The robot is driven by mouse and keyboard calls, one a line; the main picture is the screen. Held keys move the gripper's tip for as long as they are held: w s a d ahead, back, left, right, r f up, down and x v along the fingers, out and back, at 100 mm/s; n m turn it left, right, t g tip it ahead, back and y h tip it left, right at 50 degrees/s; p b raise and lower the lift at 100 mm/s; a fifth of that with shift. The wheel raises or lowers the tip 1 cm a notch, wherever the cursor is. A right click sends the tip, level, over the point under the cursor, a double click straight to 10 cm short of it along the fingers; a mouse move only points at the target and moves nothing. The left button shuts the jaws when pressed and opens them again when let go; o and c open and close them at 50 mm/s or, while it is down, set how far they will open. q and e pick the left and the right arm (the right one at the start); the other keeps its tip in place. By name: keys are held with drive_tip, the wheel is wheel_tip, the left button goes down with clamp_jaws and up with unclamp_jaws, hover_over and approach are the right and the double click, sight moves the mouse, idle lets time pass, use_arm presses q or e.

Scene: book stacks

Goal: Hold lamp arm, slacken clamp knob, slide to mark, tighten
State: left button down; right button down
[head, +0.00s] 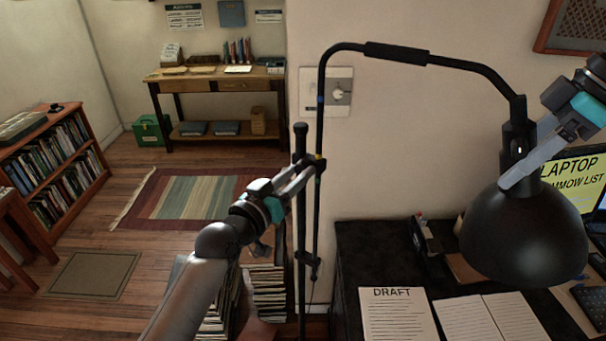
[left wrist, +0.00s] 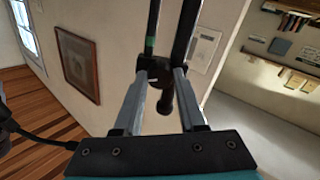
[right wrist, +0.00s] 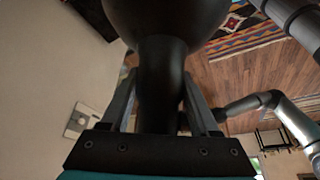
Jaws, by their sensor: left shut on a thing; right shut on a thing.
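The black lamp has an upright post (head: 301,225), a thinner bent lamp arm (head: 395,52) and a large round shade (head: 523,235) at right. A green band (left wrist: 150,45) marks one rod just above the clamp. My right gripper (head: 515,175) is shut on the lamp's neck above the shade. The neck (right wrist: 161,80) fills the space between its fingers in the right wrist view.
A black desk (head: 375,250) under the shade holds a DRAFT sheet (head: 397,315), an open notebook (head: 487,318) and a laptop (head: 580,185). Stacks of books (head: 268,290) stand on the floor beside the post. A wall switch (head: 338,91) is behind the lamp arm. Floor at left is mostly open.

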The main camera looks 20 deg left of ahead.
use_arm(q)
drive_tip(key=n, duration=1.1)
drive_tip(key=shift+n, duration=0.5)
drive_tip(key=shift+c, duration=2.4)
unclamp_jaws()
drive_tip(key=shift+s, duration=0.1)
drive_tip(key=v, duration=1.2)
